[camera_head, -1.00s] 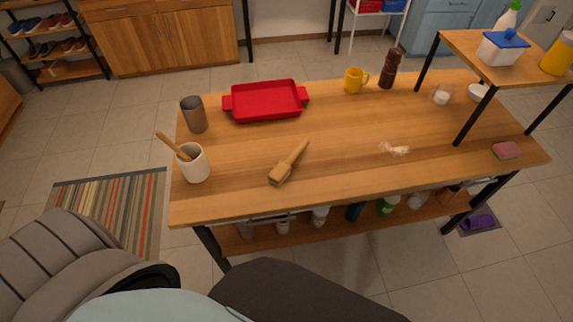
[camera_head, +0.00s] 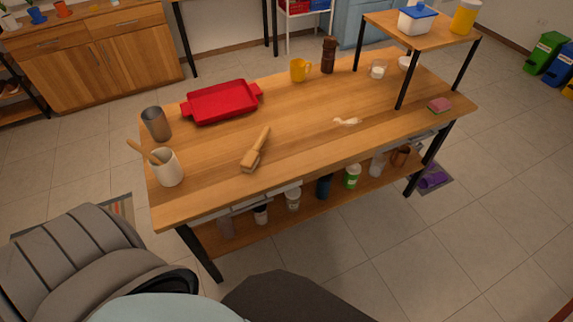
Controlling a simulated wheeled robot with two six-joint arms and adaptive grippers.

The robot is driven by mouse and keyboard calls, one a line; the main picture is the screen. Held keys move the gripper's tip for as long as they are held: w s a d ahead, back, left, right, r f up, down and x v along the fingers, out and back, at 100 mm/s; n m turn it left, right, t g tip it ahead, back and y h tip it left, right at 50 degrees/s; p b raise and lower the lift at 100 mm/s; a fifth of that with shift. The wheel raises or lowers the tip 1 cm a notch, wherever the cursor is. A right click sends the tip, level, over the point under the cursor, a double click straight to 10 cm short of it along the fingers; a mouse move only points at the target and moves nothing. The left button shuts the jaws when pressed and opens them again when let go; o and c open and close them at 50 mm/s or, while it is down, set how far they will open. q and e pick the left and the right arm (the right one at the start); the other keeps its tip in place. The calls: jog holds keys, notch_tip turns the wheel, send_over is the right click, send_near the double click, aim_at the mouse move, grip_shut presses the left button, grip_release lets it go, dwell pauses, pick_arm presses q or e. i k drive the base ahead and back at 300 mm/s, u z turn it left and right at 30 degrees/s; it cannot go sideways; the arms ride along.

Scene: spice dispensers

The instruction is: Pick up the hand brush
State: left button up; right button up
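The hand brush (camera_head: 255,151) has a wooden handle and a pale tan head. It lies on the left half of the wooden table (camera_head: 300,125), with its handle pointing away and to the right. Nothing touches it. Neither of my grippers shows in the head view, so I cannot see whether they are open or shut.
A white crock (camera_head: 168,168) with a wooden utensil and a grey cup (camera_head: 155,124) stand left of the brush. A red tray (camera_head: 222,102) lies behind it. A white spill (camera_head: 347,122) is to the right. A raised shelf (camera_head: 424,35) stands at the right end.

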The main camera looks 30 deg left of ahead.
aim_at(251, 159)
jog(key=z, duration=0.6)
jog(key=k, duration=0.8)
jog(key=z, duration=0.8)
jog(key=i, duration=1.25)
jog(key=u, duration=0.8)
jog(key=i, duration=0.8)
jog(key=u, duration=1.35)
jog(key=i, duration=0.55)
jog(key=u, duration=0.55)
